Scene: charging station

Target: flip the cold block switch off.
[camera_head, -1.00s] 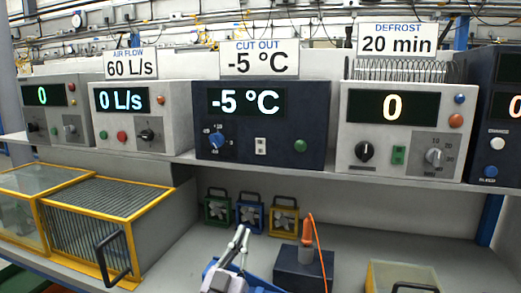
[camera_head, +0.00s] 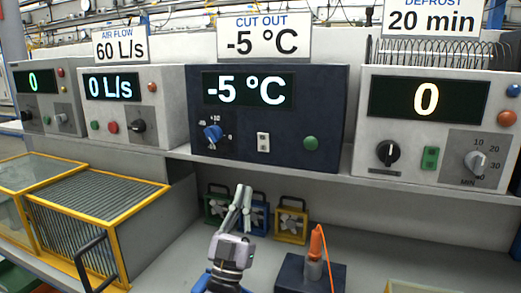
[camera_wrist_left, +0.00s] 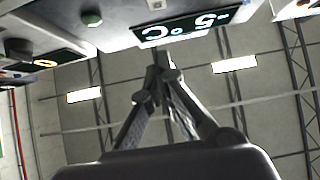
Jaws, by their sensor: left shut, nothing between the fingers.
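A dark blue unit (camera_head: 330,120) stands on the shelf, its display reading -5 °C. Its front has a blue knob (camera_head: 213,133), a small white switch (camera_head: 263,142) and a green button (camera_head: 310,143). No label naming the cold block is legible. My left gripper (camera_head: 243,190) is shut and empty, pointing up below the shelf edge, under the switch and apart from it. In the left wrist view the shut fingertips (camera_wrist_left: 160,60) lie below the upside-down -5 °C display (camera_wrist_left: 190,28). The green button (camera_wrist_left: 92,18) shows there too. My right gripper is out of view.
A unit with a 0 display (camera_head: 425,97) is on the right, and one reading 0 L/s (camera_head: 110,88) on the left. Below stand small fans (camera_head: 291,222), a dark block (camera_head: 290,272) with an orange-handled probe (camera_head: 316,245), and a yellow-framed cage (camera_head: 95,215).

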